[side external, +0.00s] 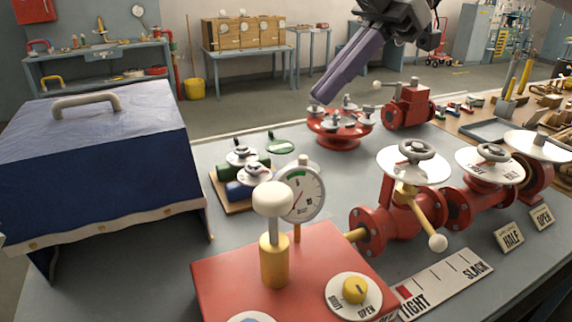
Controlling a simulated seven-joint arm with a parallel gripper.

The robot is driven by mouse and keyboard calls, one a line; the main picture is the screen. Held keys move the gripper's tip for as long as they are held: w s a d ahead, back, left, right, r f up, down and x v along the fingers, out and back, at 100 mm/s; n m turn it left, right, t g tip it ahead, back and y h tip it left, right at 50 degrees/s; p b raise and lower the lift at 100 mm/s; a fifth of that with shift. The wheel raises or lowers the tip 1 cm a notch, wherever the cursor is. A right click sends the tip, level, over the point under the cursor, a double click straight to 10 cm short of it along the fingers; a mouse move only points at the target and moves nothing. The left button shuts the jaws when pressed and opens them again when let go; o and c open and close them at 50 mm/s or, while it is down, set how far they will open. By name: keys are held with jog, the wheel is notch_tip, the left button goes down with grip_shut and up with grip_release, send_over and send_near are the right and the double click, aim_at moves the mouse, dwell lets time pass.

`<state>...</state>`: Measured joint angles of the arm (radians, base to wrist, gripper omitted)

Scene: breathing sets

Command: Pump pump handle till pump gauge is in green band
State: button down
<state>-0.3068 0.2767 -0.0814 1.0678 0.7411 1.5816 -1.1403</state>
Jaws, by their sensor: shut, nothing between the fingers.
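The pump is a red box (325,255) at the front middle of the table. Its pump handle (273,199) is a white rounded knob on a white rod rising from a yellow cylinder (274,262). The pump gauge (306,200) stands just behind on a thin post, with a green band (297,174) at the top of its dial. The knob hides the dial's left part, and the needle is too small to read surely. My gripper (322,98), with purple fingers, is shut and empty. It is in the air behind and above the pump, well apart from the handle.
A yellow dial (355,289) sits on the pump's top. Red pipe valves with white discs (414,160) stand to the right. A red manifold (340,135) stands near below my gripper. A blue covered box (100,155) fills the left.

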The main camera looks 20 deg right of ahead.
send_over(266, 192)
jog(key=d, duration=0.3)
notch_tip(266, 192, down, 6)
jog(key=shift+s+a+r, duration=0.1)
jog(key=shift+s, duration=0.05)
notch_tip(266, 192, down, 3)
jog(key=shift+a+f, duration=0.1)
jog(key=shift+f, duration=0.55)
jog(key=shift+f, duration=2.5)
jog(key=r, duration=0.5)
jog(key=shift+d, duration=0.2)
jog(key=v, duration=0.9)
jog(key=shift+d+r, duration=0.15)
